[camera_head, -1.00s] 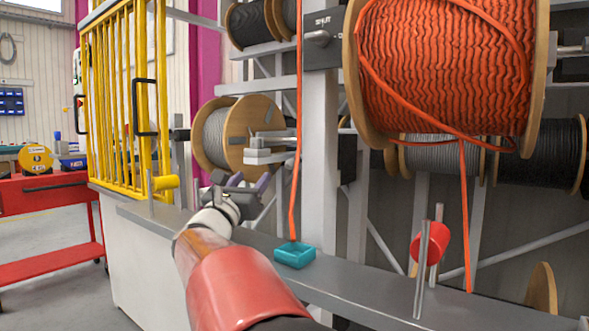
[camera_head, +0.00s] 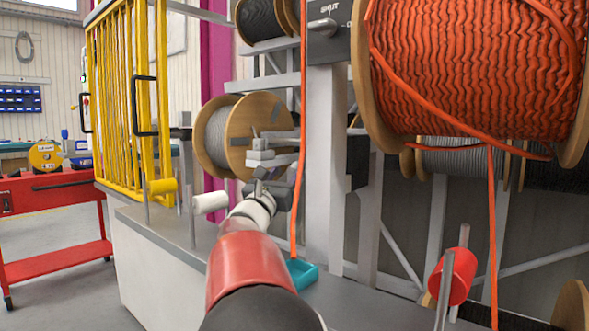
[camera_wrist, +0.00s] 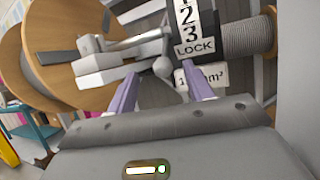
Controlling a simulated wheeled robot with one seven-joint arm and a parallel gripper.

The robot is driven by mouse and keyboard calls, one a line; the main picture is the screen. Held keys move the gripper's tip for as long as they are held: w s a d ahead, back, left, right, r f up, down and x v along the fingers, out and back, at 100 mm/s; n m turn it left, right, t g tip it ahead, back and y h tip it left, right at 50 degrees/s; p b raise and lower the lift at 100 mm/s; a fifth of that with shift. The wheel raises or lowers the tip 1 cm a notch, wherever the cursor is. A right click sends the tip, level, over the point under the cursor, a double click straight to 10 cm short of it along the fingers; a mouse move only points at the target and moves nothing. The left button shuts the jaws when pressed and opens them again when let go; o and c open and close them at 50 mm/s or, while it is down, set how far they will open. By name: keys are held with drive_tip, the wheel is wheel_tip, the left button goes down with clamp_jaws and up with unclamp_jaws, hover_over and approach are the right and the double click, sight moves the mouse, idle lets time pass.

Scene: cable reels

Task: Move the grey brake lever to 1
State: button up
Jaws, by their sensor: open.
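The label plate (camera_wrist: 192,30) in the wrist view reads 2, 3 and LOCK from top to bottom, with part of a figure above. The grey brake lever (camera_wrist: 163,67) shows a rounded grey end just left of LOCK, beside light grey blocks and bars. My gripper (camera_wrist: 160,88) is open, its two purple fingers apart below and on either side of that end. I cannot tell whether they touch it. In the head view my gripper (camera_head: 270,183) is just below the light grey blocks (camera_head: 262,158) in front of the grey cable reel (camera_head: 218,138).
An orange cable (camera_head: 299,130) hangs close to the right of my gripper, down to a teal tray (camera_head: 302,273). A white roller (camera_head: 210,203) stands left of my arm, near the yellow gate (camera_head: 125,100). A red roller (camera_head: 458,275) is farther right.

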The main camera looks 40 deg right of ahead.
sight(294, 170)
drive_tip(key=d, duration=0.1)
drive_tip(key=w+d, duration=0.1)
drive_tip(key=d, duration=0.2)
drive_tip(key=shift+w+d+p, duration=0.2)
drive_tip(key=shift+w+p, duration=0.1)
drive_tip(key=shift+p, duration=0.05)
drive_tip(key=shift+w+d+r, duration=0.25)
drive_tip(key=shift+d, duration=0.4)
drive_tip(key=shift+c, duration=0.3)
drive_tip(key=shift+p, duration=0.3)
clamp_jaws()
